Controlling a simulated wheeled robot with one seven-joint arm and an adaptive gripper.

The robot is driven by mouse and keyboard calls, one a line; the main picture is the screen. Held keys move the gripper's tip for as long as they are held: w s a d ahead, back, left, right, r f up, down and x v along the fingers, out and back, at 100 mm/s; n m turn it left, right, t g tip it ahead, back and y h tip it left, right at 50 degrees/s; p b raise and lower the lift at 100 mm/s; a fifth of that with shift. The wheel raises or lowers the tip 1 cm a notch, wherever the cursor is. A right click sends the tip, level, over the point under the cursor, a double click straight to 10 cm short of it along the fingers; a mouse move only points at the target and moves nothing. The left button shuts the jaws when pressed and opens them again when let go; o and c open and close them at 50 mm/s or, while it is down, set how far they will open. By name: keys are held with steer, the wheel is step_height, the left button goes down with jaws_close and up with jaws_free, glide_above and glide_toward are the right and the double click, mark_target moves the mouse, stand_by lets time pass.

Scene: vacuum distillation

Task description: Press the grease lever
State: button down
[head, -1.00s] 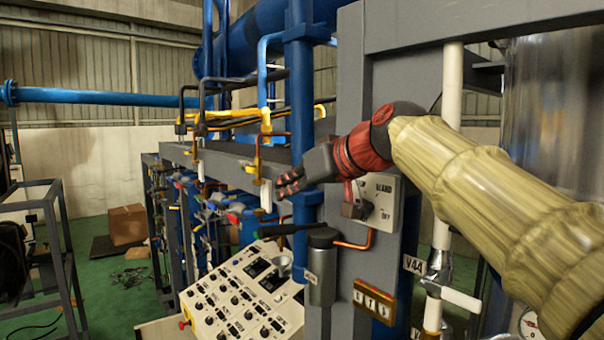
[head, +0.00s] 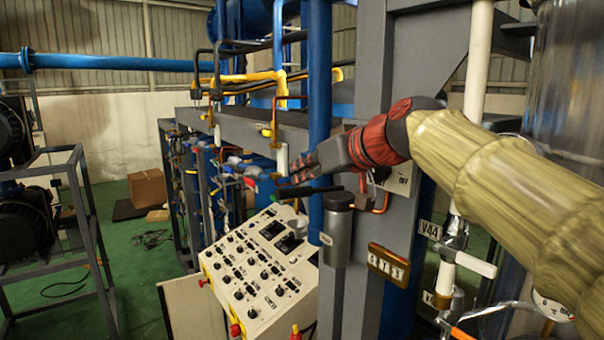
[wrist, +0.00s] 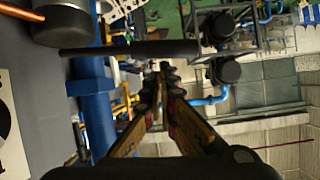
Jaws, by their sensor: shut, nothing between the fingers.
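The grease lever is a thin black bar (head: 302,191) sticking out to the left from the black cap of a grey metal cylinder (head: 336,236) on the machine's grey post. My gripper (head: 303,168), dark with red parts, is shut and empty. In the head view it lies just above the lever, with a small gap in the picture. In the wrist view the lever (wrist: 130,48) runs across above the closed fingertips (wrist: 165,72), and the cylinder (wrist: 62,22) is at upper left. I cannot tell touch from these views; they appear apart.
A sloped control panel (head: 265,265) with several knobs stands below left. A blue vertical pipe (head: 319,80) rises behind my gripper. A brass-framed plate (head: 388,264) and a white valve handle (head: 468,262) are to the right.

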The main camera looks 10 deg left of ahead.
mark_target(295, 188)
steer(key=shift+s+a+f+b, duration=0.1)
steer(key=shift+s+f+b, duration=0.1)
steer(key=shift+f+b, duration=0.2)
steer(key=b, duration=0.1)
steer(key=f+b, duration=0.1)
steer(key=f+n+b, duration=0.1)
steer(key=shift+s+a+f+t+h, duration=0.1)
steer(key=shift+s+a+t+h, duration=0.15)
steer(key=shift+t+h, duration=0.05)
steer(key=shift+n+t+h, duration=0.4)
steer(key=shift+n+t, duration=0.2)
steer(key=shift+n, duration=0.3)
steer(key=shift+s+a+f+b, duration=0.1)
steer(key=shift+f+b, duration=2.15)
steer(key=shift+b, duration=1.05)
